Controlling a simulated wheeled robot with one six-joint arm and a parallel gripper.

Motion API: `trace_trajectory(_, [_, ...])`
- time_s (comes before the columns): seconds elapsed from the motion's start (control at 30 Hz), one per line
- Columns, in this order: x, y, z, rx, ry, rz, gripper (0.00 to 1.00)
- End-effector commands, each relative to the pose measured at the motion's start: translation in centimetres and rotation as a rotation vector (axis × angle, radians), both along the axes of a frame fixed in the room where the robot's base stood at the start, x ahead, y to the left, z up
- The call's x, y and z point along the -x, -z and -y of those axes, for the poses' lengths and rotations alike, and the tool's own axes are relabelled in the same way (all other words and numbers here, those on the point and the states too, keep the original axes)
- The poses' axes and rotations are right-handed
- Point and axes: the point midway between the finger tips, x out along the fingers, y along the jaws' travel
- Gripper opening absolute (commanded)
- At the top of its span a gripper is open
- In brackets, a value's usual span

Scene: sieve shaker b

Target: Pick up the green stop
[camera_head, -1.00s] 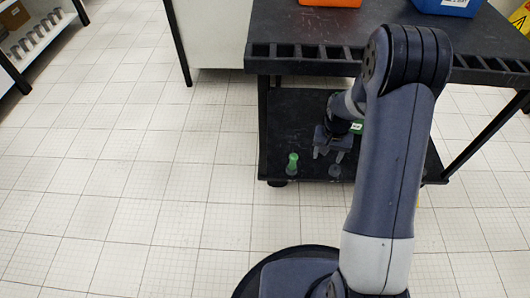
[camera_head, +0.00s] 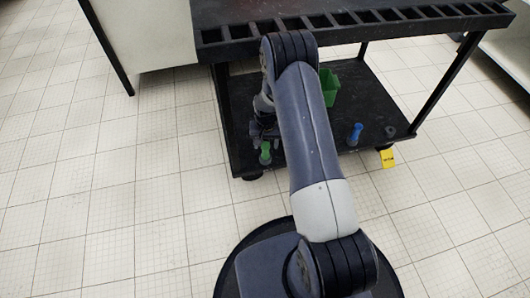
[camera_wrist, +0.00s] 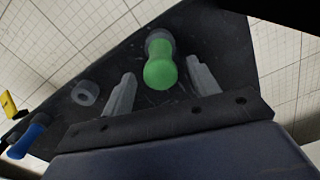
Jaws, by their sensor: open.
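The green stop (camera_head: 265,152) stands on the lower shelf of the black cart, near the shelf's front left corner. In the wrist view the green stop (camera_wrist: 160,66) shows a rounded green top with a grey end, and lies between and a little beyond my fingertips. My gripper (camera_wrist: 158,82) is open, one finger on each side of the green stop, with gaps visible on both sides. In the head view my gripper (camera_head: 262,135) is just above and behind the green stop, partly hidden by my arm.
A blue stop (camera_head: 355,133) stands farther right on the lower shelf (camera_head: 300,160), with a grey ring (camera_wrist: 85,93) nearby. A green bin (camera_head: 329,88) sits further back. The cart's upper deck overhangs the shelf.

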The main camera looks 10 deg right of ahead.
Motion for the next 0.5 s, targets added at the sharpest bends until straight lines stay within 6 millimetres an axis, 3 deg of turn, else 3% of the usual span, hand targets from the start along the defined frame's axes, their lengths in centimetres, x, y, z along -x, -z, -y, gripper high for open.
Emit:
trace_trajectory(0.27, [0.4,4.3,-0.3,0.0,0.0,-0.002,0.57])
trace_trajectory(0.5, [0.4,4.6,-0.3,0.0,0.0,-0.001,0.57])
